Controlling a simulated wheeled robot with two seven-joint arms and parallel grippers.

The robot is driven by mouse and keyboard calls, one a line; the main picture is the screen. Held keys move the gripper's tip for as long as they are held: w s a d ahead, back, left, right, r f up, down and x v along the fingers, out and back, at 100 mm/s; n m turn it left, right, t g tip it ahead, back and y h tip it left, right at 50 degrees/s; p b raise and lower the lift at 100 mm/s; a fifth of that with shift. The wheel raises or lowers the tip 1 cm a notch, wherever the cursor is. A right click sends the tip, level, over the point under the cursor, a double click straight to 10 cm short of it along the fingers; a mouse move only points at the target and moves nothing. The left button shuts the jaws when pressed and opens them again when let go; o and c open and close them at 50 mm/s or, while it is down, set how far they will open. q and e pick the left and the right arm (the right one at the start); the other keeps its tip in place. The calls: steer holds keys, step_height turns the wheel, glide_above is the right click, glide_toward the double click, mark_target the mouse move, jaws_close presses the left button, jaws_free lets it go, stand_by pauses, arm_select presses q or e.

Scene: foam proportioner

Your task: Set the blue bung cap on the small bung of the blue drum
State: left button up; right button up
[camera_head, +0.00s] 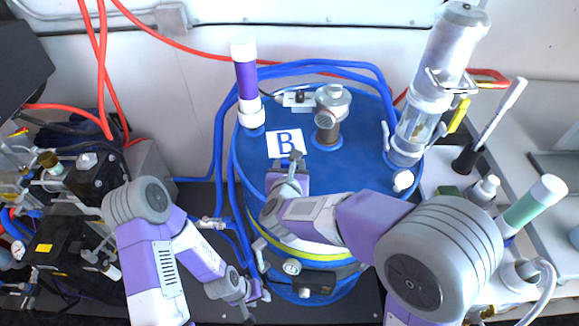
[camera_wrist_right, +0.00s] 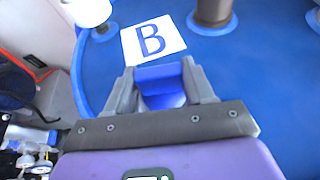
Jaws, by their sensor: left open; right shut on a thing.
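The blue drum (camera_head: 352,112) stands upright in the middle of the head view, with a white "B" label on its blue top. My right gripper (camera_head: 286,170) reaches over the drum's top, just in front of the label. In the right wrist view its fingers (camera_wrist_right: 162,88) are shut on the blue bung cap (camera_wrist_right: 160,75). The cap's height above the lid is hard to tell. In the head view the fingers hide the cap. I cannot make out the small bung with certainty. My left gripper (camera_head: 254,305) is open and empty, low beside the drum's front left side.
A purple-and-white tube (camera_head: 246,80), a grey metal fitting (camera_head: 329,112) and a tall clear cylinder (camera_head: 428,100) stand on the drum's top. A small white knob (camera_head: 403,180) sits near its right edge. Blue hoses run around the drum's left. Black equipment (camera_head: 80,215) fills the left.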

steer(key=shift+b, duration=0.35)
stand_by(0.7)
steer(key=shift+f+b, duration=0.6)
steer(key=shift+b, duration=0.1)
steer(key=o, duration=0.8)
steer(key=shift+c, duration=0.2)
steer(key=shift+p+v, duration=0.85)
steer(key=shift+v, duration=4.7)
steer(key=shift+s+d+f, duration=0.1)
